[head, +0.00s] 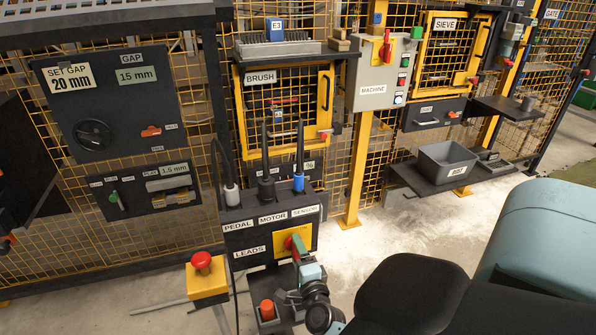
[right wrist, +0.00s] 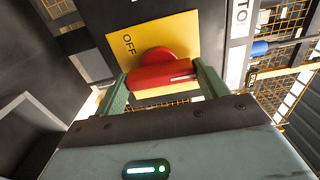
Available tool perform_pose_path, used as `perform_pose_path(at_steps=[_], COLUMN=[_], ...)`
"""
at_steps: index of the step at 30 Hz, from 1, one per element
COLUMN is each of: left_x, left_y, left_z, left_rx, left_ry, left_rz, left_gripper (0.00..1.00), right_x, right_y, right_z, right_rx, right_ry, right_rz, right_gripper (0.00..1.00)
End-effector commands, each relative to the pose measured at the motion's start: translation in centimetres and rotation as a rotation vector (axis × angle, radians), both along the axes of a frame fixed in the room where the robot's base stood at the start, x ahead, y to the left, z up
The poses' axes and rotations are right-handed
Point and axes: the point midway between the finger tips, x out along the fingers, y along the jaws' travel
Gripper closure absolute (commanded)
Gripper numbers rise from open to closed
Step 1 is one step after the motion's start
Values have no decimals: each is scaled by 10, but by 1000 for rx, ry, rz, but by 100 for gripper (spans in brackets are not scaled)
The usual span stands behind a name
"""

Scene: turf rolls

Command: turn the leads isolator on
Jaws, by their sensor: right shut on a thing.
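The leads isolator is a red rotary handle (right wrist: 160,76) on a yellow plate (head: 281,246), on the front of the dark LEADS box (head: 243,238). My right gripper (head: 299,247) reaches it from the lower right. In the right wrist view its two green fingers are shut on the handle, one on each side. The word OFF is readable on the plate (right wrist: 120,37) beside the handle; the handle's pale mark points sideways in that view. Any ON marking is hidden or out of view. My left gripper is not in view.
Pedal, motor and sensor plugs (head: 298,182) stand in the top of the LEADS box. A yellow box with a red button (head: 203,263) is on the floor to its left. A red cylinder (head: 267,309) stands below the isolator. Yellow mesh fencing and panels stand behind.

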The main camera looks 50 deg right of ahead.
Motion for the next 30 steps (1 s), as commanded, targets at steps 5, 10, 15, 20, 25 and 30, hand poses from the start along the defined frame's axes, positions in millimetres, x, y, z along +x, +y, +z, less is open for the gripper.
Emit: perform_pose_path(at_steps=[5, 10, 15, 20, 25, 30], left_x=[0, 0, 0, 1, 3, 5], left_y=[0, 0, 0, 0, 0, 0], left_z=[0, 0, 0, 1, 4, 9], left_rx=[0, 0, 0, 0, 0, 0], left_ry=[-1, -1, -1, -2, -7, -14], left_rz=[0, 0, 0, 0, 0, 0], left_gripper=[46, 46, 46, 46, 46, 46], right_x=[1, 1, 0, -1, -14, -38], right_y=[0, 0, 0, 1, 8, 21], right_z=[1, 1, 1, 0, 1, 1], right_rx=[5, 4, 3, 3, 3, 4], right_ry=[-5, -5, -3, -1, -1, -1], right_rz=[1, 0, 0, 0, 0, 0], right_gripper=[50, 10, 5, 5, 5, 5])
